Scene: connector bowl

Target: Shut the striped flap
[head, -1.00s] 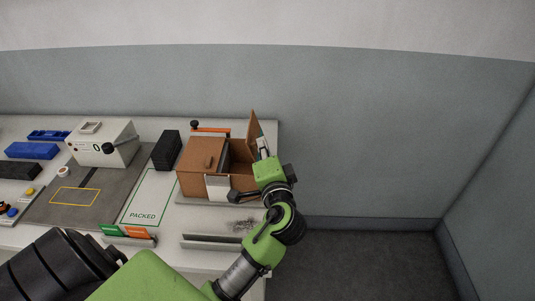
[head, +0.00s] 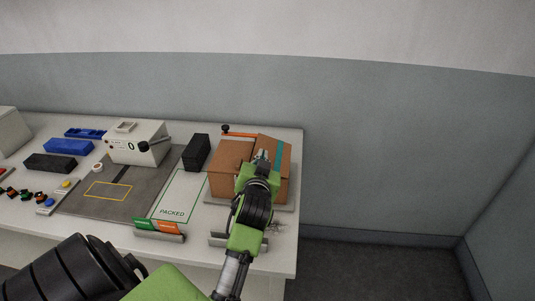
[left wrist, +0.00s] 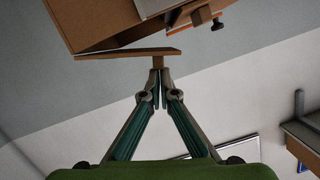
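The brown box (head: 225,185) stands on the right part of the table. Its striped flap (head: 276,151), with a teal band, lies over the right side of the top. In the left wrist view the flap (left wrist: 125,53) sits at a slight angle to the box (left wrist: 100,20), with a narrow wedge-shaped gap between them. My left gripper (head: 262,158) is at the flap. In the left wrist view its fingertips (left wrist: 158,72) are together on a small brown tab (left wrist: 158,62) of the flap. My right gripper is not in view.
A black block (head: 197,152) and the green-outlined PACKED area (head: 178,197) are left of the box. A white device (head: 135,143) stands farther left. A low tray (head: 232,241) is in front of the box. Open floor is right of the table.

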